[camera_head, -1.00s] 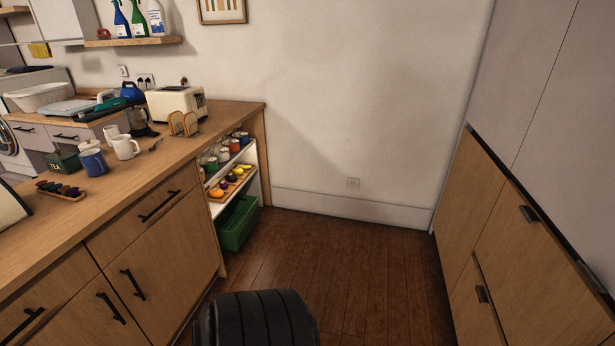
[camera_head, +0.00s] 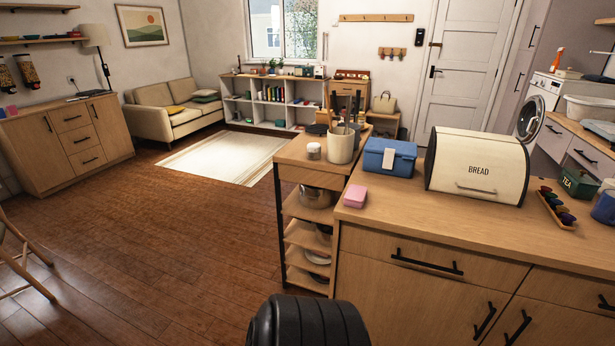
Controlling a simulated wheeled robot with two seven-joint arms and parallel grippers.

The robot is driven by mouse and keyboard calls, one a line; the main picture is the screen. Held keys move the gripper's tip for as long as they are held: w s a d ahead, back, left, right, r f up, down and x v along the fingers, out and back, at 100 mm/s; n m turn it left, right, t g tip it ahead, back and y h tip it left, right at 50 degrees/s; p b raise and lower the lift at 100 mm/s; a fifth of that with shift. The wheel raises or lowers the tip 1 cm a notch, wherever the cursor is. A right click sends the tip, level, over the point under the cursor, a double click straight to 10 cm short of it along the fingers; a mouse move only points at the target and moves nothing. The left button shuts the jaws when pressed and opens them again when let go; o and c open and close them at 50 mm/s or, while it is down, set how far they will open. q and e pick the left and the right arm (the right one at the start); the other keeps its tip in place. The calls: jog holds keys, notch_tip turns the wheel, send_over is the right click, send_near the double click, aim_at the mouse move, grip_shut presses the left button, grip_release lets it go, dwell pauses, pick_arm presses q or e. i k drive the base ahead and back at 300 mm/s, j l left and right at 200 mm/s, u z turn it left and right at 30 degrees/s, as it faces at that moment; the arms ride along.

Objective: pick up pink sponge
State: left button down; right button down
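A small pink block that looks like the pink sponge (camera_head: 355,195) lies flat on the wooden counter (camera_head: 420,212), near its left front corner. It sits in front of a blue lidded box (camera_head: 390,157), with a small gap between them. Neither of my grippers is in view. A dark ribbed part of my own body shows at the bottom middle, well below the counter top.
A bread bin (camera_head: 478,165) stands right of the blue box. A shelf trolley (camera_head: 308,205) with a utensil crock (camera_head: 341,145) stands against the counter's left end. Open wooden floor (camera_head: 170,240) lies to the left, with a chair (camera_head: 22,260) at the far left edge.

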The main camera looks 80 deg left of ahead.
aim_at(355, 197)
jog(key=u, duration=2.3)
